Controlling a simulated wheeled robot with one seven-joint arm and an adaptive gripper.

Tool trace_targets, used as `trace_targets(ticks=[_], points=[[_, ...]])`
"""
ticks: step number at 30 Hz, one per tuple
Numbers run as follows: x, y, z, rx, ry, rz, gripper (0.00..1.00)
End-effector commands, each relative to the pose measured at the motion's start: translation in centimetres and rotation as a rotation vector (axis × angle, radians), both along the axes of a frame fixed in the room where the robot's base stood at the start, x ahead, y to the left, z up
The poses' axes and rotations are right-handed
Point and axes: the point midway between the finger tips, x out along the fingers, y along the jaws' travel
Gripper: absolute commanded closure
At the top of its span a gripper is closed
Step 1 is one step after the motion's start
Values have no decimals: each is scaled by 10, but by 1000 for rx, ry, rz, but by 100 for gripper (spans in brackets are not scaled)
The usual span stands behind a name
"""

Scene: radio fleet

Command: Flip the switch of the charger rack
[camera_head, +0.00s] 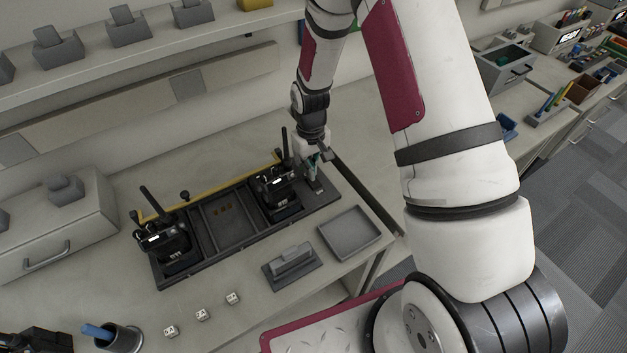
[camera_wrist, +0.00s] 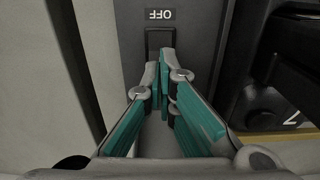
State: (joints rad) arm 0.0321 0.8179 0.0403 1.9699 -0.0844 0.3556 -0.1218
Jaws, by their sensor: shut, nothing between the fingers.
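The charger rack (camera_head: 215,268) is a long dark tray on the bench, with radios in its left and right bays and an empty bay between. In the wrist view, its dark end panel (camera_wrist: 195,25) carries a black switch (camera_wrist: 159,38) beside a label reading OFF (camera_wrist: 160,14). My gripper (camera_wrist: 163,58) is shut and empty, its teal-padded fingertips over or against the lower part of the switch; I cannot tell if they touch. They hide that part. In the head view, my gripper (camera_head: 314,162) is low over the right end of the rack.
The right radio (camera_head: 277,195) stands close to my gripper; the left radio (camera_head: 165,240) is farther off. A grey tray (camera_head: 350,232), a grey stand (camera_head: 292,268) and small white cubes (camera_head: 203,314) lie in front. A shelf (camera_head: 160,40) runs behind.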

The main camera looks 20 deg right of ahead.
Motion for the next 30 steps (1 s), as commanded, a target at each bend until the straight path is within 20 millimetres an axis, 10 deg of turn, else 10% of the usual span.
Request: trace_targets(ticks=[30], points=[[0, 0, -14, 0, 0, 0, 100]])
